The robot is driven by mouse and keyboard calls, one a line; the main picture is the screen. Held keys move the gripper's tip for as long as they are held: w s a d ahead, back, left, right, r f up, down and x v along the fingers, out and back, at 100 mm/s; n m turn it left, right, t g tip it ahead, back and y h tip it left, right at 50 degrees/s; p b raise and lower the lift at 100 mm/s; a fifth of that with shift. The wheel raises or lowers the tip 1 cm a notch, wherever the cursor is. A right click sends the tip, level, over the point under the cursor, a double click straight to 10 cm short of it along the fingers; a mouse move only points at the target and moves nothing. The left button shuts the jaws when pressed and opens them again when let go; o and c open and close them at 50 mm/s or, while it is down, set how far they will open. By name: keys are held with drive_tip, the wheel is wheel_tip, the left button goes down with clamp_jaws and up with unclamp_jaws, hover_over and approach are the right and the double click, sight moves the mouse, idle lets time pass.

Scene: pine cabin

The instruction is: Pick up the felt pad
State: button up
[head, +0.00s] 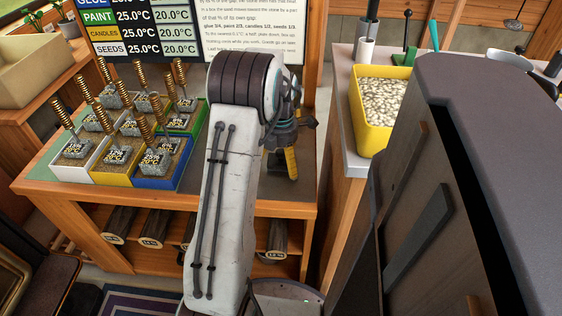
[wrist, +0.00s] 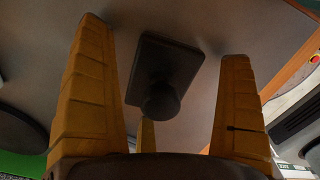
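A dark, flat square with a round knob, which appears to be the felt pad (wrist: 180,62), lies on the grey table surface in the wrist view. My gripper (wrist: 164,42) is open, with its yellow fingers spread to the left and right of the pad and a third finger partly showing below. No finger visibly touches the pad. In the head view my gripper (head: 290,162) hangs over the right end of the wooden table, one yellow finger showing.
Coloured trays with weights and springs (head: 135,150) stand left of my arm on the table (head: 255,210). A board with a temperature list (head: 140,30) stands behind. A yellow bin of pale pellets (head: 372,130) sits on the counter at right.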

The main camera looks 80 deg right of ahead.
sight(280, 152)
drive_tip(key=c, duration=1.3)
drive_tip(key=shift+r+p, duration=1.7)
drive_tip(key=shift+r, duration=3.35)
drive_tip(key=o, duration=0.6)
drive_tip(key=c, duration=0.6)
drive_tip(key=shift+a+f, duration=0.1)
